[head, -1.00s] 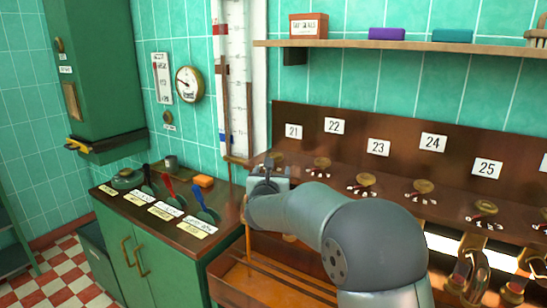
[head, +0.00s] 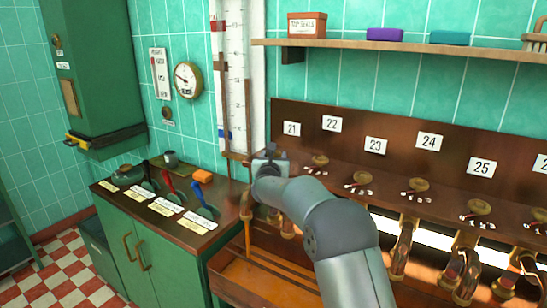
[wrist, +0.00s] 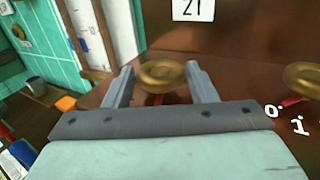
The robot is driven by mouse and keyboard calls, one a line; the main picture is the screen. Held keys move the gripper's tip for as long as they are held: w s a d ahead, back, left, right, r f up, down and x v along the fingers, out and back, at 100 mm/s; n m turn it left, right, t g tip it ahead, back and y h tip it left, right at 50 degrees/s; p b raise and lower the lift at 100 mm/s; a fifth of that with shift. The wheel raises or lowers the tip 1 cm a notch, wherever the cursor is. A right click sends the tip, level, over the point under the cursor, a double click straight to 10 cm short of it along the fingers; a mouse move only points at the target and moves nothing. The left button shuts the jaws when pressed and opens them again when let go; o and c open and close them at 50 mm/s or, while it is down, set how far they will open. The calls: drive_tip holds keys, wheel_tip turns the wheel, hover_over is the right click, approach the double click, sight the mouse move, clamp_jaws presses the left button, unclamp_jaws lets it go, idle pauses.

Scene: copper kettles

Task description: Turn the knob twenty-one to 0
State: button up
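The brass knob twenty-one (wrist: 160,76) is a round knob on the brown wooden panel. It lies below the white "21" label, which shows in the wrist view (wrist: 193,9) and the head view (head: 291,128). My gripper (wrist: 161,72) is open, with one grey finger to the left of the knob and one to the right. Gaps show between the knob and both fingers. A bit of red shows beneath the knob, but its scale is hidden behind my gripper. In the head view my gripper (head: 268,158) covers this knob.
Knob 22 (head: 320,160) and several similar knobs continue to the right, with copper spouts (head: 403,247) below. A shelf (head: 400,45) runs above. A green cabinet (head: 175,262) with colored levers stands at the left.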

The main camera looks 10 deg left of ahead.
drive_tip(key=c, duration=0.4)
drive_tip(key=shift+c, duration=0.2)
drive_tip(key=shift+a+r+h+p, duration=0.1)
drive_tip(key=shift+h+p, duration=0.2)
drive_tip(key=shift+p, duration=0.1)
drive_tip(key=shift+a+r+m+h+p, duration=0.1)
drive_tip(key=shift+a+m+h+p, duration=0.05)
drive_tip(key=shift+m+h+p, duration=0.6)
drive_tip(key=m+h+p, duration=0.1)
drive_tip(key=p, duration=0.1)
drive_tip(key=m+h+p, duration=0.1)
drive_tip(key=h+p, duration=0.1)
drive_tip(key=shift+a+r+g+h, duration=0.1)
drive_tip(key=shift+a+g+h, duration=0.2)
drive_tip(key=shift+g, duration=0.1)
drive_tip(key=m+h+p, duration=0.1)
drive_tip(key=m+g+h+p, duration=0.1)
drive_tip(key=h, duration=0.1)
drive_tip(key=m+g+h+p, duration=0.1)
drive_tip(key=p, duration=0.1)
drive_tip(key=shift+w+a+f+m+h, duration=0.2)
drive_tip(key=shift+w+f+m+h, duration=0.05)
drive_tip(key=shift+h, duration=0.1)
drive_tip(key=shift+m+g+h+p, duration=0.3)
drive_tip(key=shift+g+p, duration=0.05)
drive_tip(key=shift+g, duration=0.15)
drive_tip(key=o, duration=1)
